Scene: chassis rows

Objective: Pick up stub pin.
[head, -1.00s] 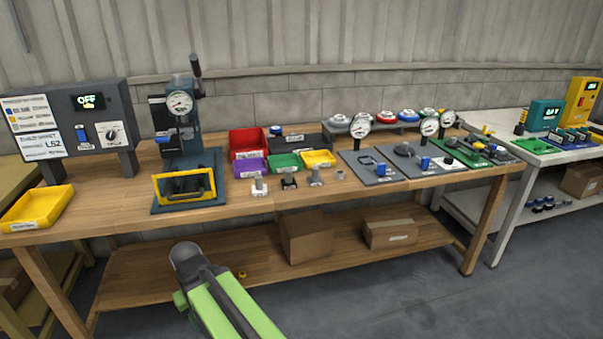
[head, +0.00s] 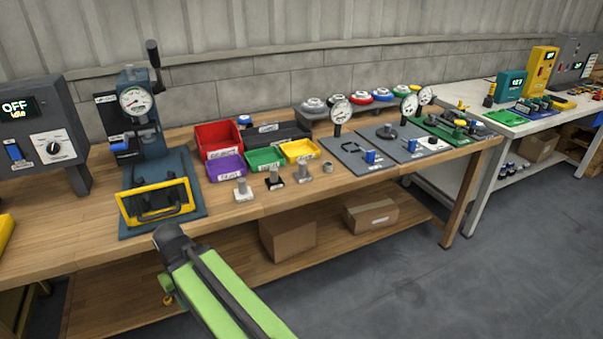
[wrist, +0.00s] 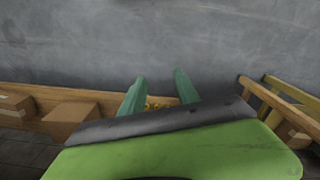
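Several small metal parts stand in a row on the wooden bench's front edge: a light grey pin on a pale base (head: 242,190), a darker pin on a black base (head: 273,178), a grey pin (head: 302,172) and a short ring-like part (head: 327,167). I cannot tell which is the stub pin; their labels are too small to read. My green arm's dark end shows below the bench front in the head view, with the fingers hidden. In the wrist view my gripper (wrist: 159,82) has two teal fingers spread apart with nothing held between them.
Behind the parts are red (head: 218,139), purple (head: 225,168), green (head: 264,158) and yellow (head: 300,150) bins. A gauge press (head: 135,105) stands left, with a yellow guard frame (head: 158,202). Fixture plates (head: 355,155) lie right. Cardboard boxes (head: 288,238) sit on the lower shelf.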

